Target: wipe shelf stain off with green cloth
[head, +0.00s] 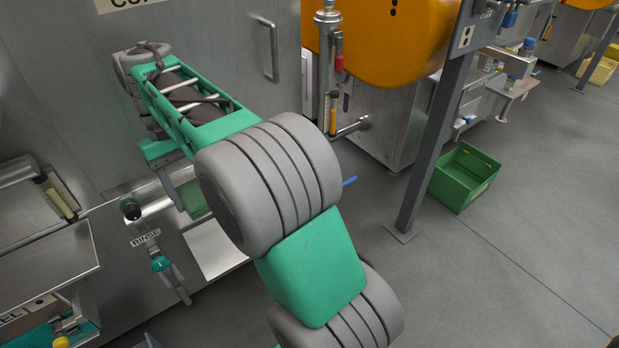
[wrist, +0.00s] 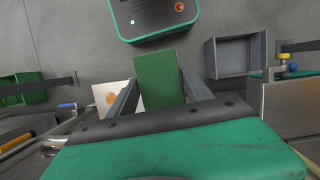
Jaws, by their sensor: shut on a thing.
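My gripper (wrist: 160,88) is shut on the green cloth (wrist: 158,76), which shows as a flat green panel between the fingers in the wrist view. In the head view part of the cloth (head: 195,199) shows beside a grey finger, partly hidden by my arm. The white shelf (wrist: 101,91) lies left of and below the cloth in the wrist view, with an orange stain (wrist: 110,99) on it. The left finger overlaps the shelf's edge in that view. In the head view the shelf (head: 213,248) is partly covered by my arm, and the stain is hidden.
A steel cabinet wall (head: 75,100) stands behind the shelf. A rinse valve (head: 160,264) is at the shelf's left. A steel post (head: 435,150) and a green crate (head: 465,177) stand at right. A grey bin (wrist: 230,57) is on the floor.

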